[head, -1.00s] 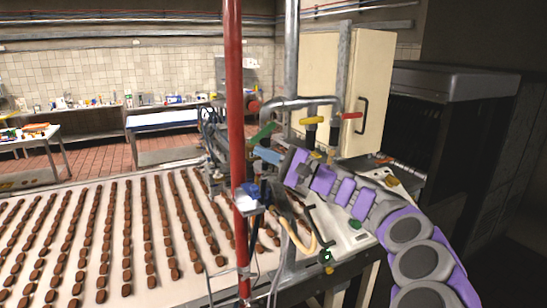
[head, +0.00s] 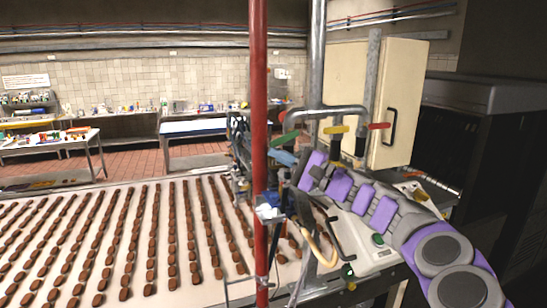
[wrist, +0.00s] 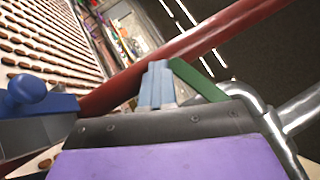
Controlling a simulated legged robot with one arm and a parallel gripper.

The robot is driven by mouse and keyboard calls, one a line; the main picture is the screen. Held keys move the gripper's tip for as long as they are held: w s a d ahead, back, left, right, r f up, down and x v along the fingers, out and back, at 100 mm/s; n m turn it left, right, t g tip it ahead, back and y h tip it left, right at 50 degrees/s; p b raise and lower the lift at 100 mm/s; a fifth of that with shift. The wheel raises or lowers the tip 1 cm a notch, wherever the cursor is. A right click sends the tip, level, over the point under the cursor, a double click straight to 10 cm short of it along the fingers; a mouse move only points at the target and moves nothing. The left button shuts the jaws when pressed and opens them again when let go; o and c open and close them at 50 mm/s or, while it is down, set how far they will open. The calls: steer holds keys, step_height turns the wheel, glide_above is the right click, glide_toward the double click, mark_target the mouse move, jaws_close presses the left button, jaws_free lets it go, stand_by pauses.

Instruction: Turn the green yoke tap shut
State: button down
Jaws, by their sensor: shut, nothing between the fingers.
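The green yoke tap (head: 285,139) has a green bar handle, slanting up to the right in the head view, just right of the red pole. The handle also shows as a green bar in the wrist view (wrist: 200,81). My gripper (head: 281,156) is shut and empty, its light-blue fingers just below the green handle in the head view. In the wrist view my gripper (wrist: 158,84) lies just left of the green bar, very close to it. I cannot tell whether they touch. The tap's lower part is hidden behind the gripper.
A red pole (head: 259,100) stands close to the gripper and crosses the wrist view. Yellow (head: 336,129) and red (head: 379,126) tap handles are to the right, by a grey pipe (head: 318,60). A blue knobbed piece (wrist: 28,92) is at left in the wrist view.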

steer(key=shift+d+r, duration=0.1)
steer(key=shift+d, duration=0.2)
steer(key=shift+s+a, duration=0.1)
steer(key=shift+a, duration=0.35)
steer(key=shift+d, duration=0.1)
steer(key=shift+d, duration=0.1)
stand_by(0.3)
